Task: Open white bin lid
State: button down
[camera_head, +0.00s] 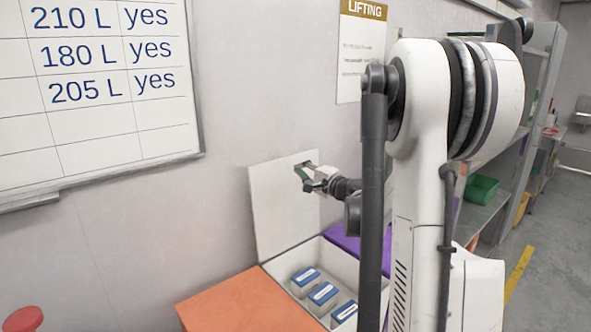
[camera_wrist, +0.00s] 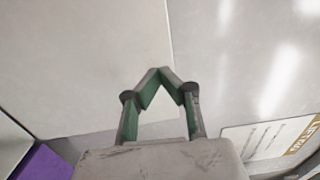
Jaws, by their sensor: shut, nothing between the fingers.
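The white bin (camera_head: 342,262) stands against the wall between an orange box and a purple one. Its white lid (camera_head: 275,212) is open and stands up nearly vertical at the wall. Inside the bin are several grey-blue boxes (camera_head: 322,295) with labels. My gripper (camera_head: 303,172) is at the upper right part of the raised lid, close to its inner face; whether it touches the lid I cannot tell. In the wrist view the fingertips (camera_wrist: 160,75) meet, with nothing between them, and the pale lid (camera_wrist: 80,60) fills the left behind them.
The orange box (camera_head: 240,303) is left of the bin, and a purple lid (camera_head: 345,238) is on its right. A whiteboard (camera_head: 95,150) hangs at left. A shelf (camera_head: 485,215) with a green tray (camera_head: 481,189) stands at right. A red round object (camera_head: 23,319) is at lower left.

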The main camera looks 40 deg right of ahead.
jog(key=s, duration=0.9)
jog(key=shift+s+r, duration=0.15)
jog(key=shift+r, duration=0.25)
jog(key=s+a+f+n+g+y, duration=0.1)
jog(key=s+a+n+g+y, duration=0.2)
jog(key=a, duration=1.1)
jog(key=s+a+f+n+g, duration=0.1)
jog(key=a+n+g, duration=0.4)
jog(key=a, duration=0.9)
jog(key=s+a+f+n+g+h, duration=0.1)
jog(key=s+a+f+n, duration=0.2)
jog(key=s, duration=0.6)
jog(key=s+a+f+n+g+h, duration=0.2)
jog(key=s+a+f+n, duration=0.1)
jog(key=s+a+n, duration=0.3)
jog(key=shift+s+a+f+n, duration=0.2)
jog(key=shift+s+a+n, duration=0.2)
jog(key=shift+s+a, duration=0.95)
